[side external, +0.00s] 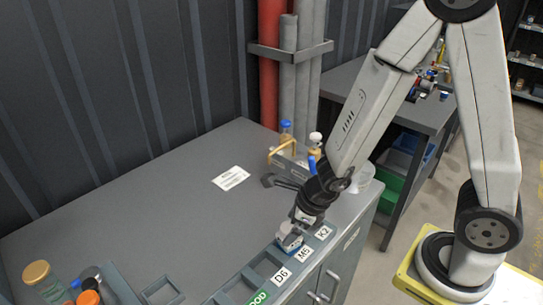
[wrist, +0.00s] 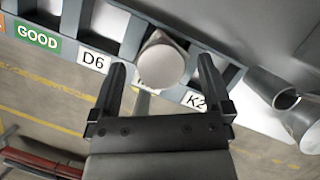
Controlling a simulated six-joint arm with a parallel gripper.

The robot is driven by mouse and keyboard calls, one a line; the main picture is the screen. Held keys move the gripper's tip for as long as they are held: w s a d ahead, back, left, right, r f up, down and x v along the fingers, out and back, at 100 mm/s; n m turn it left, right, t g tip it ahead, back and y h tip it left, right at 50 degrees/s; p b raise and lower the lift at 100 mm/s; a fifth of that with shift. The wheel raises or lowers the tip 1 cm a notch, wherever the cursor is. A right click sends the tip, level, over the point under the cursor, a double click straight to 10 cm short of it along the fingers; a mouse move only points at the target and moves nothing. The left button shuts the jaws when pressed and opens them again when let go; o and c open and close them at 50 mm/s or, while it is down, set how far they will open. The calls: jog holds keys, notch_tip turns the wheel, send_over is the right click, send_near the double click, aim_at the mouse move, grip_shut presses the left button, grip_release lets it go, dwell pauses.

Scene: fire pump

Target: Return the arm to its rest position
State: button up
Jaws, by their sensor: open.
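My gripper (side external: 303,214) is low over the labelled rack (side external: 243,278) at the front edge of the grey cabinet top. A small pale part (side external: 289,238) with some blue on it sits in the rack near the M6 label, just below my gripper. In the wrist view the part has a round grey-white face (wrist: 160,66). It lies between the D6 and K2 labels, with the M6 label hidden. My open fingers (wrist: 162,75) are on either side of it, and I cannot tell whether they touch it.
Bottles (side external: 40,281) stand at the front left. A holder with bottles (side external: 290,150) is at the back, close to my arm. A white card (side external: 231,178) lies on the cabinet top (side external: 150,205), whose middle is clear. Red and grey pipes (side external: 270,65) rise behind. Grey cylindrical pieces (wrist: 272,88) lie right in the wrist view.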

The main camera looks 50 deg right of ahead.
jog(key=n, duration=0.2)
jog(key=r+n, duration=0.1)
jog(key=n, duration=0.1)
jog(key=shift+w+a+r+y, duration=0.1)
jog(key=shift+a+r+y, duration=0.1)
jog(key=shift+y, duration=0.1)
jog(key=n, duration=0.2)
jog(key=r+n, duration=0.1)
jog(key=n, duration=0.1)
jog(key=shift+n, duration=0.3)
jog(key=n, duration=0.1)
jog(key=r+n, duration=0.1)
jog(key=n, duration=0.1)
jog(key=shift+s+d+y, duration=0.1)
jog(key=shift+s+y, duration=0.2)
jog(key=shift+s, duration=0.05)
jog(key=n, duration=0.4)
jog(key=shift+s+d+r+g, duration=0.3)
jog(key=shift+r+g, duration=0.1)
jog(key=s+d+r+n+h, duration=0.1)
jog(key=d+r+n+h, duration=0.2)
jog(key=n, duration=1.1)
jog(key=d, duration=0.3)
jog(key=shift+s+d+g, duration=0.2)
jog(key=shift+s+g, duration=0.15)
jog(key=shift+g, duration=0.05)
